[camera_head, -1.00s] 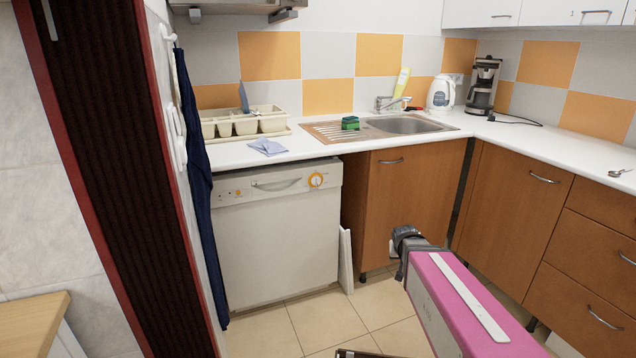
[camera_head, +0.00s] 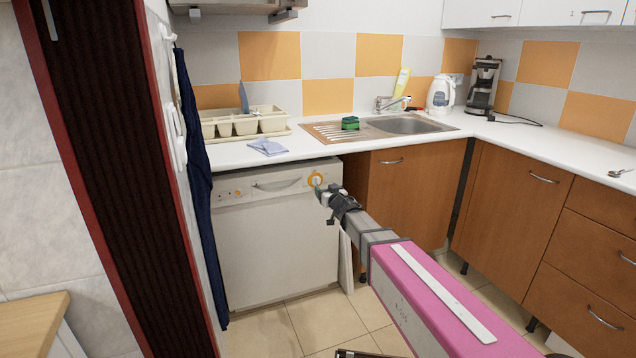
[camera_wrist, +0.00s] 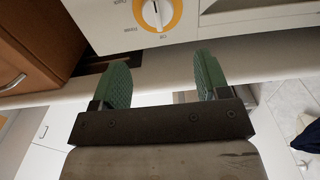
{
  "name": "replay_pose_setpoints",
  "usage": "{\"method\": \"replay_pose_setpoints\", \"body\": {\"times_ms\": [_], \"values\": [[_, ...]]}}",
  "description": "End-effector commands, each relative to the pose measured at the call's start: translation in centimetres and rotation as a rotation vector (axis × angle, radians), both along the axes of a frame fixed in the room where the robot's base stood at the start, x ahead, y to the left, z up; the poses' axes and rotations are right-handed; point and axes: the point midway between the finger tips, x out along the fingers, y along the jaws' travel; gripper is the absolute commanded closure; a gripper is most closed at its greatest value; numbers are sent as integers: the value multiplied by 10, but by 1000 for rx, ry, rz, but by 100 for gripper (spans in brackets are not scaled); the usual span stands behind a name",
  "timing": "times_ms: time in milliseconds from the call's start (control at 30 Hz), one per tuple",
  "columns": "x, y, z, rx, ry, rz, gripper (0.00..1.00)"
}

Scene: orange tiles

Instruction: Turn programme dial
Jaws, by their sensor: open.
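The programme dial (camera_head: 315,180) is a round white knob with an orange ring at the right end of the dishwasher's (camera_head: 265,240) control panel. In the wrist view the dial (camera_wrist: 157,13) is at the top, partly cut off, with a dark pointer line and small lettering around it. My gripper (camera_head: 322,191) is just in front of the dial's lower side in the head view. In the wrist view its two green fingers (camera_wrist: 160,80) are apart with nothing between them, pointing toward the panel below the dial. They do not appear to touch the dial.
A handle (camera_head: 277,185) lies left of the dial on the panel. The white worktop (camera_head: 350,143) runs just above it. A wooden cupboard (camera_head: 400,205) stands to the right, and a dark blue cloth (camera_head: 195,170) hangs at the left.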

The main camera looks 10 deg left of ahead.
Motion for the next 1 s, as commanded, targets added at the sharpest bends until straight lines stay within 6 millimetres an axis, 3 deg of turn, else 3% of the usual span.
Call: {"method": "replay_pose_setpoints", "body": {"times_ms": [500, 900, 1000], "values": [[74, 44, 0, 0, 0, -2, 31], [81, 49, 0, -1, 1, -3, 31], [81, 49, 0, -1, 1, -3, 64]]}}
